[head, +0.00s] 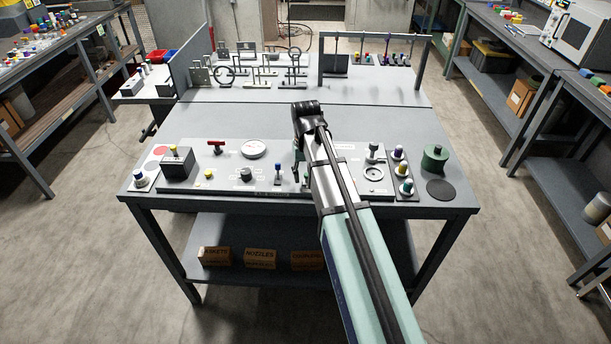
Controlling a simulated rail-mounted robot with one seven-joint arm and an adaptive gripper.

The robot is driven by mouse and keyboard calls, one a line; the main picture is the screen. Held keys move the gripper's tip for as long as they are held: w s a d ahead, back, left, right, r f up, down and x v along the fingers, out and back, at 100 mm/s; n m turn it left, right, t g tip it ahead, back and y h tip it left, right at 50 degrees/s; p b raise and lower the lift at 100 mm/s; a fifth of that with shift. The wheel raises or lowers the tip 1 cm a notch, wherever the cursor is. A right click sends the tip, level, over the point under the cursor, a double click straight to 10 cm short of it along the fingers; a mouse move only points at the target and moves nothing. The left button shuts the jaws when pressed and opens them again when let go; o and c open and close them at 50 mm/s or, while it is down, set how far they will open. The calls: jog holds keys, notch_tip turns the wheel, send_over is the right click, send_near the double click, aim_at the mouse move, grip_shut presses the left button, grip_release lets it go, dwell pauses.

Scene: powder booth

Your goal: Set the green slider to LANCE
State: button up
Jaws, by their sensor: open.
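The grey control panel (225,178) lies along the front of the table. A blue-topped lever (278,170) stands on it, just left of my arm. I cannot clearly pick out the green slider; my arm covers the part of the panel right of the blue-topped lever. A dark, greenish strip shows at my arm's left edge, but I cannot tell what it belongs to. No LANCE label is readable. My gripper (299,152) points down over the middle of the panel, open, mostly hidden by my arm. Whether it touches anything cannot be seen.
Left on the panel are a black box with a yellow knob (177,160), a red handle (215,145) and a white dial (255,149). Right are several coloured knobs (406,188) and a dark green cylinder (434,158). Racks (262,75) stand behind; the table's middle is clear.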

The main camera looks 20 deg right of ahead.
aim_at(306, 174)
notch_tip(306, 174, up, 11)
dwell(0.4)
dwell(0.4)
